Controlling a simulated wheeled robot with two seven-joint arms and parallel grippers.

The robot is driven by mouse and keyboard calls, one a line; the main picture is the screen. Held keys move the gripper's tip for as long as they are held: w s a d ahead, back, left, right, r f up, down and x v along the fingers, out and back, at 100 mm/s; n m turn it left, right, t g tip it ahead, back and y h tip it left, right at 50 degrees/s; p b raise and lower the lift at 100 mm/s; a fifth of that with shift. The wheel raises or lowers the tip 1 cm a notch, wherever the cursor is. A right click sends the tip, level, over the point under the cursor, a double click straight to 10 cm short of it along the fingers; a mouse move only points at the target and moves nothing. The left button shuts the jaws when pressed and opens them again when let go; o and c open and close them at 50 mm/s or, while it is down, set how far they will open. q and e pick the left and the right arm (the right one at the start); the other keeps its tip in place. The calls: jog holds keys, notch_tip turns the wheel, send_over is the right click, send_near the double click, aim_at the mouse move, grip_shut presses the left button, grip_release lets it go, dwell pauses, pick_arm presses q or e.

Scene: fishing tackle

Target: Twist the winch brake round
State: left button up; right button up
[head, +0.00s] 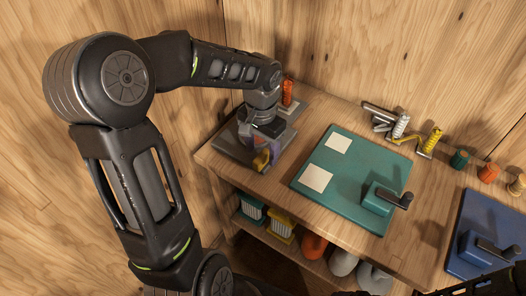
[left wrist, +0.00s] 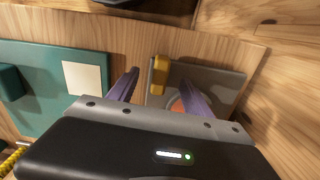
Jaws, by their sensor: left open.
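A grey square plate (head: 230,150) lies at the left end of the bench, partly under my left gripper (head: 262,150). In the left wrist view the grey plate (left wrist: 222,86) carries an orange round part (left wrist: 177,104) and an upright yellow piece (left wrist: 160,72). I take these to be the winch brake, though no label shows. The yellow piece also shows in the head view (head: 261,161). My left gripper (left wrist: 160,92) is open, its two purple fingers apart on either side of the orange part. The gripper body hides part of it. I cannot tell whether the fingers touch it.
A teal board (head: 336,190) with two pale squares and a teal crank block (head: 380,198) lies to the right. A blue board (head: 476,264) is beyond. An orange cylinder (head: 287,93) stands behind the plate. Spools (head: 459,159) line the back. Bins (head: 281,226) sit on the shelf below.

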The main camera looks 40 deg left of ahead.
pick_arm(q)
notch_tip(320, 180, up, 5)
jog(key=p, duration=0.3)
jog(key=shift+r, duration=0.1)
dwell(0.5)
